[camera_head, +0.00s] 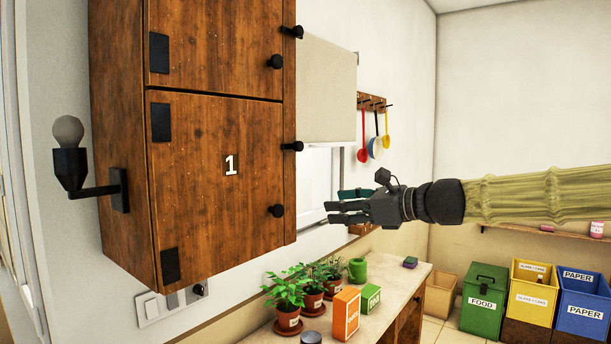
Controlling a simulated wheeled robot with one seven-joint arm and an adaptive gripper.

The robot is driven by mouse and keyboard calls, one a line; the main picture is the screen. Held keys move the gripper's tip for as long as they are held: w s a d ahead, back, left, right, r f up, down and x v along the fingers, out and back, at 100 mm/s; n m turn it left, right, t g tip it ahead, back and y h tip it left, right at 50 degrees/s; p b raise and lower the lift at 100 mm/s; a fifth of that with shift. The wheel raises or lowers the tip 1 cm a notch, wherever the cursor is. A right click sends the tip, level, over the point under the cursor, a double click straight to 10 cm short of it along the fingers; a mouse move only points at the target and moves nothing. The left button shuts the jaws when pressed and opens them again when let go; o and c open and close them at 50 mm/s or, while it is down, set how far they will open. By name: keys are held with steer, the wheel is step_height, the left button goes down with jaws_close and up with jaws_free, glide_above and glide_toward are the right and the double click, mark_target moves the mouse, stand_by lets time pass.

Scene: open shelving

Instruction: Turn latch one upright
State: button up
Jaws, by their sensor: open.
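The wooden cabinet door marked 1 (215,185) is shut, with a round black knob (276,210) near its right edge. A small black latch (292,146) sits at the upper right edge of this door. It lies roughly level, sticking out to the right past the edge. My gripper (335,206) is open and empty, with its fingers pointing left. In the picture it is to the right of the knob and lower right of the latch, apart from both. How far it is in depth from the door I cannot tell.
A similar black latch (292,31) and knob (275,62) are on the upper door. A lamp (70,160) juts from the cabinet's left side. Below, a counter (385,300) holds potted plants (288,290) and an orange box (346,313). Utensils (376,145) hang behind my gripper.

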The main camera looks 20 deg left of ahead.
steer(key=y, duration=0.2)
glide_toward(301, 146)
steer(key=d, duration=0.2)
steer(key=p+x, duration=0.1)
steer(key=x, duration=0.2)
steer(key=p+x, duration=0.1)
steer(key=x, duration=0.3)
steer(key=p+x, duration=0.1)
steer(key=x, duration=0.3)
steer(key=shift+s, duration=0.3)
jaws_close()
